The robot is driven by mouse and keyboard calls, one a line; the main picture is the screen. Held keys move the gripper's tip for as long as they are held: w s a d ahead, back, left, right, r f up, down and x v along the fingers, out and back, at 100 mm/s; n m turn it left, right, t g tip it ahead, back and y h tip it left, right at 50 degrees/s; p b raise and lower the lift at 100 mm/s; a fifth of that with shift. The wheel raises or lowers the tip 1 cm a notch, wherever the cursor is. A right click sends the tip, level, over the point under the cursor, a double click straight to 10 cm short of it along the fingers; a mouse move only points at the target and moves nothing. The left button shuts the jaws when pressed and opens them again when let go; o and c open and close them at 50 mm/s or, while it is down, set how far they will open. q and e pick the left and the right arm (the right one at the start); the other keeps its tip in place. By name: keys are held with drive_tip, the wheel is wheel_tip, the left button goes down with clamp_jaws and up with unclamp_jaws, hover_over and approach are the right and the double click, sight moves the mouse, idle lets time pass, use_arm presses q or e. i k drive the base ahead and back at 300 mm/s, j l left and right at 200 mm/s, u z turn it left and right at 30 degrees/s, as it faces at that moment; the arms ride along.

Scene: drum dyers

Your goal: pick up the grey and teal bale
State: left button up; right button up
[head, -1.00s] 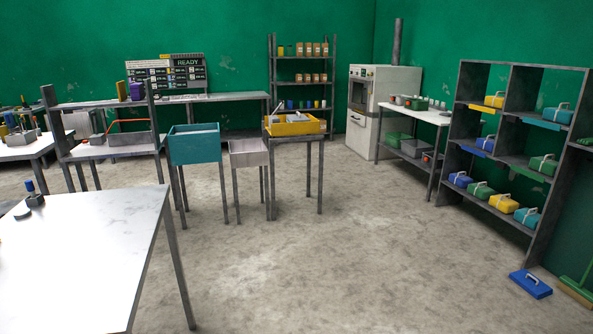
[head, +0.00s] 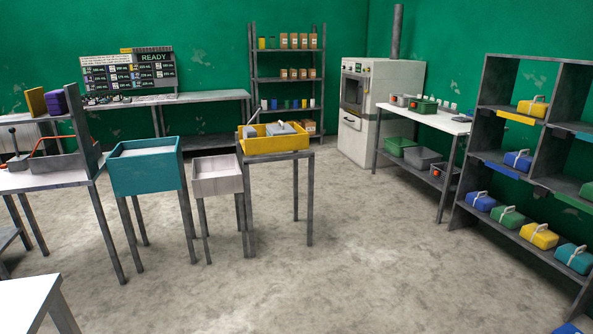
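A teal bale with a pale grey strap and handle (head: 575,258) sits at the right end of the bottom shelf of the dark rack, at the right edge of the head view. It is the only bale in sight whose colours fit grey and teal. A yellow bale (head: 539,236), a green bale (head: 508,217) and a blue bale (head: 481,201) lie to its left on the same shelf. Neither of my grippers shows in the head view.
The dark rack (head: 481,140) holds more bales above, and the right frame edge cuts it off. A side table (head: 448,124) stands left of it. A teal bin (head: 146,178), a pale bin (head: 217,185) and a yellow tray (head: 270,145) stand on legs. The middle floor is clear.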

sight(280, 128)
drive_tip(key=i+l, duration=0.1)
drive_tip(key=i, duration=4.2)
drive_tip(key=i+u, duration=0.2)
drive_tip(key=i, duration=0.25)
drive_tip(key=i+l+u, duration=0.2)
drive_tip(key=i, duration=0.25)
drive_tip(key=i+l+u, duration=0.2)
drive_tip(key=i, duration=0.25)
drive_tip(key=j, duration=0.1)
